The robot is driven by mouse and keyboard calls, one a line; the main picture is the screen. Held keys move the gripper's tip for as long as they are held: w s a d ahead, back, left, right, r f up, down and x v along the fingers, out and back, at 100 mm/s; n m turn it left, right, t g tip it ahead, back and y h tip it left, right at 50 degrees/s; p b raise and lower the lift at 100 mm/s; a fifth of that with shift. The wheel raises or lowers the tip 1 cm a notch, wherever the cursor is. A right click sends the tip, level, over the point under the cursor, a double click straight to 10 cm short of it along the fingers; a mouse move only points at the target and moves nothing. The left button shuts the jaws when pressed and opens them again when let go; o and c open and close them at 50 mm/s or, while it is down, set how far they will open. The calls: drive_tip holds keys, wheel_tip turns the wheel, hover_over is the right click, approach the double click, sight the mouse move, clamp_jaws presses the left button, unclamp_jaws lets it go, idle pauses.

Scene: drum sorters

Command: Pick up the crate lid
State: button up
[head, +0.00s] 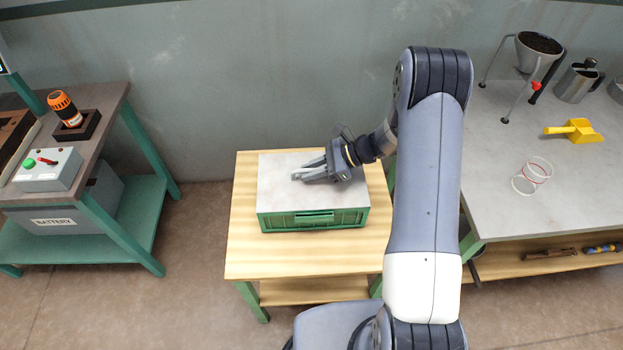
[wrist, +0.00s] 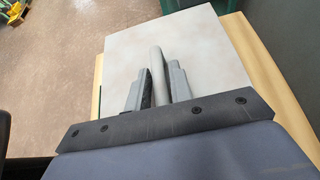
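The crate lid (head: 283,167) is a flat, pale grey panel lying on top of a green crate (head: 335,219). The lid also fills the middle of the wrist view (wrist: 205,45). A light grey bar handle (wrist: 157,62) stands out from the lid. My gripper (head: 312,169) is low over the lid, its fingers pointing left in the head view. In the wrist view, the fingers (wrist: 157,85) are apart, one on each side of the handle, with narrow gaps. Finger contact with the handle is not clear. The crate's inside is hidden by the lid.
The crate stands on a wooden table (head: 255,262) with free room in front. A bench at right holds a yellow scoop (head: 577,130), a clear cup (head: 532,176) and a hopper (head: 538,48). A bench at left holds a control box (head: 48,168) and an orange-topped device (head: 64,108).

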clamp_jaws()
drive_tip(key=shift+r, duration=0.1)
